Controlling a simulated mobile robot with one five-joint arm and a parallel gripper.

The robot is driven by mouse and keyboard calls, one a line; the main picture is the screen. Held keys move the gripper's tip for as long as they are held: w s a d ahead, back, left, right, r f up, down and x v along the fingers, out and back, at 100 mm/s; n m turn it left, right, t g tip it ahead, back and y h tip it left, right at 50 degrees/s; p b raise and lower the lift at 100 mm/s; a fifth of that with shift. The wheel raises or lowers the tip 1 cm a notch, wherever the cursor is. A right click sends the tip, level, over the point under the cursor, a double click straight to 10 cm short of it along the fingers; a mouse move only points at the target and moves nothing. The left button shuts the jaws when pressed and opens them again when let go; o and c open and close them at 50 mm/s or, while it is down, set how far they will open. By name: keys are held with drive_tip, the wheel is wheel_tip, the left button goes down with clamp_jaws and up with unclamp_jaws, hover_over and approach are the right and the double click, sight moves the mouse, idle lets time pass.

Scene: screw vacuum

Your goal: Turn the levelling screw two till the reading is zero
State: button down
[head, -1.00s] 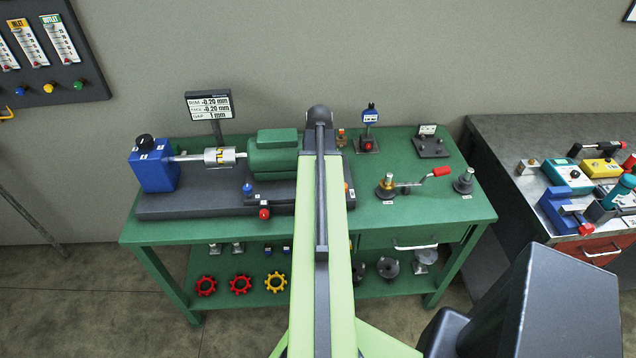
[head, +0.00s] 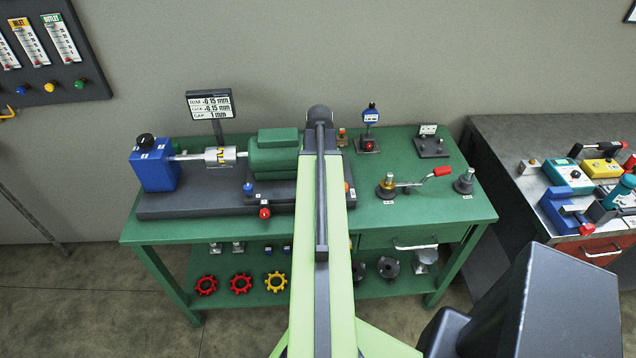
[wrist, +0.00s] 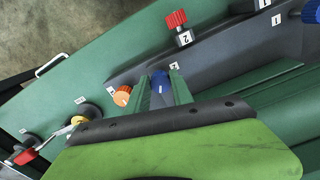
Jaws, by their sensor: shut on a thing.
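My gripper (wrist: 161,87) has its two green fingers on either side of a blue screw head (wrist: 160,81) and is shut on it. A small white label (wrist: 174,66) lies beside this screw, too small to read surely. In the head view my arm hides the gripper and this screw. A red screw (wrist: 176,20) with a label 2 stands on the dark base edge, apart from my fingers; the head view shows it too (head: 264,213). The display (head: 210,104) appears to read -0.15 mm on its two upper lines and 1 mm for the gap.
An orange knob (wrist: 122,95) stands close beside my fingers. Another blue knob (wrist: 312,12) is at the wrist view's right edge. The green motor (head: 273,155) and a shaft coupling (head: 220,157) sit on the base. A red-handled crank (head: 436,173) lies on the bench at right.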

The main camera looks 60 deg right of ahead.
drive_tip(key=m, duration=0.5)
drive_tip(key=shift+d+m, duration=0.2)
drive_tip(key=shift+m, duration=2.3)
drive_tip(key=c, duration=1.1)
unclamp_jaws()
drive_tip(key=shift+a, duration=0.1)
drive_tip(key=shift+r, duration=0.1)
